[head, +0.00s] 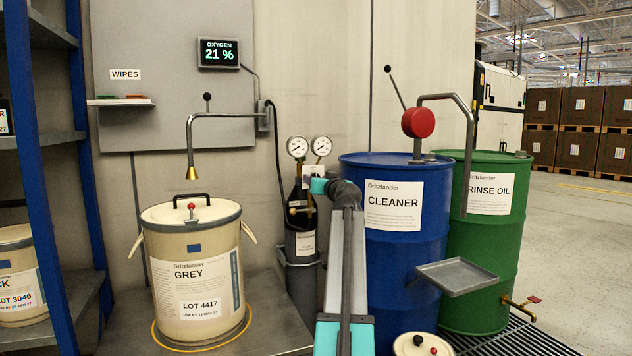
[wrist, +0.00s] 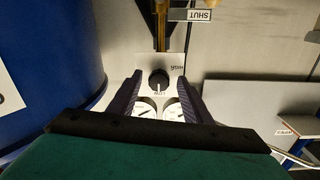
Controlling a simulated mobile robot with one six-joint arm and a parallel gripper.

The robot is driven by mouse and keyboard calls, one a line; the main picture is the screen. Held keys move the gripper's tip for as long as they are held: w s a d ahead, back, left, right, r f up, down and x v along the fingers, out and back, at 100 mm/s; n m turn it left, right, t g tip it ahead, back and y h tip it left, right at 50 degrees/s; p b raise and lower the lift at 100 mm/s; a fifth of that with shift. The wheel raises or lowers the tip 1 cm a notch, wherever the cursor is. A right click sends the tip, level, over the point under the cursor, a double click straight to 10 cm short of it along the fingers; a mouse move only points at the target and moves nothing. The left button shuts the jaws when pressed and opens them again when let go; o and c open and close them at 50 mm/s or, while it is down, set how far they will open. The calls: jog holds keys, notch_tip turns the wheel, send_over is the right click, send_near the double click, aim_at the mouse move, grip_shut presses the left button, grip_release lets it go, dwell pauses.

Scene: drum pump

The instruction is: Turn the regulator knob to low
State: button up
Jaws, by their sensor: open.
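The regulator knob (wrist: 158,78) is a small black round knob on a white plate in the wrist view. Labels HIGH and LOW stand on opposite sides of it, and a pale mark on it appears to lie on the LOW side. My gripper (wrist: 163,84) is open, with one dark finger on each side of the knob; whether they touch it I cannot tell. In the head view my gripper (head: 319,186) is at the regulator (head: 313,171) below two round gauges (head: 309,147). The knob is hidden there.
The dark gas cylinder (head: 302,220) stands against the wall. The blue CLEANER drum (head: 375,255) is close on its right, and the cream GREY drum (head: 195,275) on its left. A SHUT label (wrist: 200,16) is near a brass stem (wrist: 160,25).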

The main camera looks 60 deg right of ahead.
jog(key=p+v, duration=0.4)
jog(key=v, duration=0.9)
jog(key=shift+s+a+p, duration=0.25)
jog(key=shift+a+p, duration=0.05)
jog(key=shift+p, duration=0.05)
dwell(0.7)
